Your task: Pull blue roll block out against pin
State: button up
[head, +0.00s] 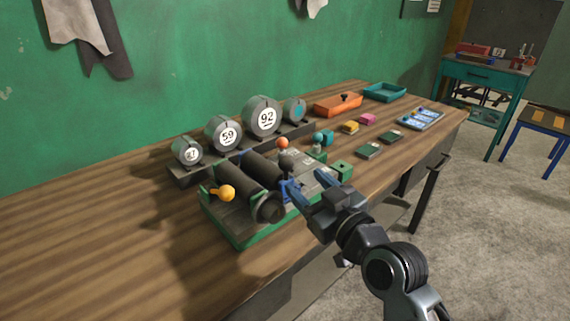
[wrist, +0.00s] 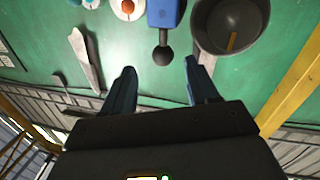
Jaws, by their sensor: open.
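The blue roll block (head: 289,191) sits at the right end of the dark rolls on the green-edged fixture (head: 238,236). In the wrist view the blue block (wrist: 164,12) shows at the top, with a dark ball knob (wrist: 163,55) pointing toward me. My gripper (head: 311,183) is open and empty, close to the block's near side in the head view. In the wrist view my gripper's (wrist: 160,68) blue fingers stand apart on either side of the knob, with gaps visible. The pin cannot be made out.
Two dark rolls (head: 243,177) and an orange ball knob (head: 227,193) are on the fixture. Numbered round weights (head: 264,117) stand on a rack behind. An orange tray (head: 338,105), teal tray (head: 385,92) and small blocks lie farther right. The bench's left side is clear.

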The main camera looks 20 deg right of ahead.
aim_at(290, 167)
jog(key=shift+w+a+r, duration=0.2)
jog(key=shift+w+r, duration=0.1)
jog(key=shift+r, duration=0.15)
jog(key=shift+w+r, duration=0.1)
jog(key=shift+w, duration=0.15)
jog(key=w, duration=0.2)
jog(key=w+p, duration=0.1)
jog(key=w, duration=0.1)
jog(key=w+a+p, duration=0.1)
jog(key=w, duration=0.2)
jog(key=shift+w, duration=0.1)
jog(key=shift+c, duration=0.2)
grip_shut()
